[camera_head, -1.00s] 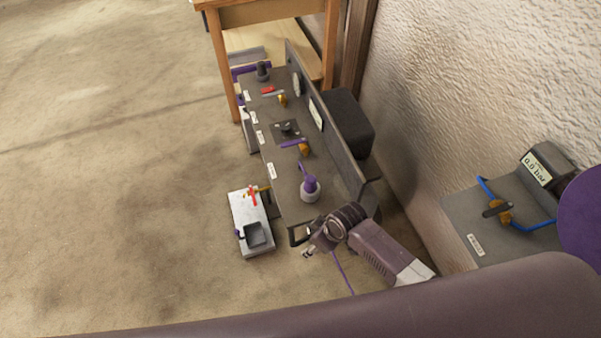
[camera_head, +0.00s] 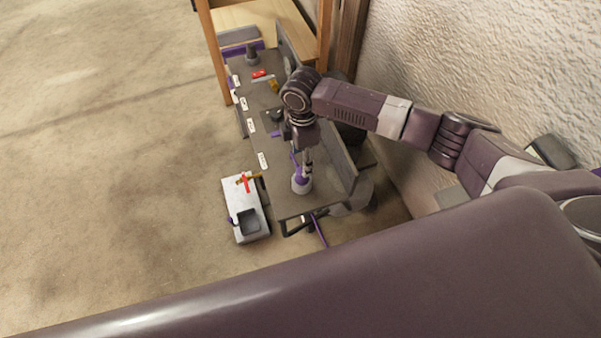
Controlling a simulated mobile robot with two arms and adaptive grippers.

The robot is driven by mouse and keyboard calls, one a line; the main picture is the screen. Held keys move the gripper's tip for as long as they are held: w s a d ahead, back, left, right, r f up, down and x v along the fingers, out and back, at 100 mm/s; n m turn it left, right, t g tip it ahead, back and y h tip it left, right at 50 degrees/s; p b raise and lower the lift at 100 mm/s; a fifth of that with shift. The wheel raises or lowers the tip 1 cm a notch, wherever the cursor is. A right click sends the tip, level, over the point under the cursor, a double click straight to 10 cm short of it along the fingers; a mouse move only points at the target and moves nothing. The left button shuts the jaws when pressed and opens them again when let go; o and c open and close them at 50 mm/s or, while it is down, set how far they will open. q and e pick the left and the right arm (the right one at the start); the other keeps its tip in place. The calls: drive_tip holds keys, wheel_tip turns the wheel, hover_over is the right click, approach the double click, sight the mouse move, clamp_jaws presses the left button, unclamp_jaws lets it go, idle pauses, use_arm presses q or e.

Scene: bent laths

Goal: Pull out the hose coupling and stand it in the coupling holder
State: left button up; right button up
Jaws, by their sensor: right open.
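A purple part (camera_head: 299,179), which looks like the hose coupling, stands in a round pale grey socket (camera_head: 302,188) near the close end of the long grey bench panel. My right gripper (camera_head: 305,170) points down at it, open, with its fingers close around or beside its upper part; I cannot tell if they touch. The gripper hides some of the part. A white block (camera_head: 239,206) left of the panel has a dark square pocket (camera_head: 248,221); I cannot tell whether this is the coupling holder. My left gripper is not in view.
A purple hose (camera_head: 319,231) hangs at the panel's close end. The panel's upright back board (camera_head: 338,157) stands right of the gripper. A red piece (camera_head: 258,74) lies farther along the panel. A wooden table (camera_head: 262,14) is at the back. The carpet at left is clear.

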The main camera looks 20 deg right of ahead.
sight(300, 180)
idle(0.3)
wheel_tip(300, 180, down, 6)
drive_tip(key=b, duration=0.6)
wheel_tip(300, 180, down, 2)
drive_tip(key=shift+b, duration=0.4)
drive_tip(key=shift+f, duration=0.5)
drive_tip(key=shift+p, duration=0.55)
idle(0.5)
clamp_jaws()
